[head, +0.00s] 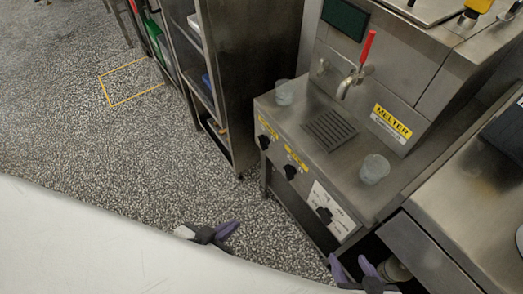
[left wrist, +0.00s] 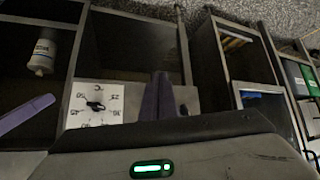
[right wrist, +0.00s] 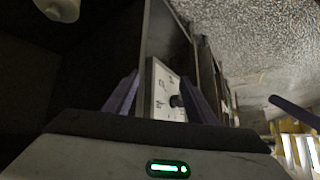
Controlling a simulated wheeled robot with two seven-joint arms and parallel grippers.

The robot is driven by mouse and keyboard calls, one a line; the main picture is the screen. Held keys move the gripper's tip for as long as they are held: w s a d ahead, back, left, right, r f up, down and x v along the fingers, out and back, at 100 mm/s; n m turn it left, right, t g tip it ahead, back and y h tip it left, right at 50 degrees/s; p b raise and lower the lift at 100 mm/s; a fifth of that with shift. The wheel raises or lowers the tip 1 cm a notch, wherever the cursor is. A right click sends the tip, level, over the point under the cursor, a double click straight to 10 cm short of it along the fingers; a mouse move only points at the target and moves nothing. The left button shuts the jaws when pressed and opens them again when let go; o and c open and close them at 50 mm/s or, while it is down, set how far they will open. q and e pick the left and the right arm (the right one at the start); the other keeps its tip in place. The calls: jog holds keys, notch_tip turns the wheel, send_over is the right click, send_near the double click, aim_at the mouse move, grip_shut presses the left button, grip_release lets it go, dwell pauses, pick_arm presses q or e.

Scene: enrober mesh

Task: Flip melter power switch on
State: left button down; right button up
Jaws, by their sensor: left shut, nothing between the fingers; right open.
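The melter (head: 350,130) is a steel machine at right of the head view with a yellow MELTER label. Its front panel carries black rotary knobs (head: 264,142) and (head: 289,171) under small yellow labels, too small to read. A third knob (head: 323,215) sits on a white dial plate, also in the left wrist view (left wrist: 95,105) and right wrist view (right wrist: 165,92). I cannot tell which knob is the power switch. My left gripper (head: 228,229) is shut and empty, left of the panel. My right gripper (head: 353,265) is open and empty below the dial; both stand apart from the knobs.
Clear cups (head: 285,92) and (head: 374,169) stand on the melter's top beside a drain grate (head: 330,130) and red-handled tap (head: 367,48). A steel shelf rack (head: 215,90) stands left of it, a steel counter (head: 470,190) right. The speckled floor (head: 120,150) is open.

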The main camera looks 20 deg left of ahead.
aim_at(264, 142)
pick_arm(q)
jog(key=w+r+m+t+h+b, duration=0.3)
jog(key=w+m+t+b, duration=0.3)
jog(key=w+m+b, duration=0.6)
jog(key=m+h+b, duration=0.1)
jog(key=m+b, duration=0.2)
jog(key=b, duration=0.3)
jog(key=shift+w+a+r+h+b, duration=0.15)
jog(key=shift+w+a+h+b, duration=0.15)
jog(key=shift+w, duration=0.05)
pick_arm(e)
jog(key=w+a+f+y, duration=0.1)
jog(key=w+a+f, duration=0.1)
jog(key=f, duration=0.9)
jog(key=shift+w+a, duration=0.15)
jog(key=shift+a, duration=0.45)
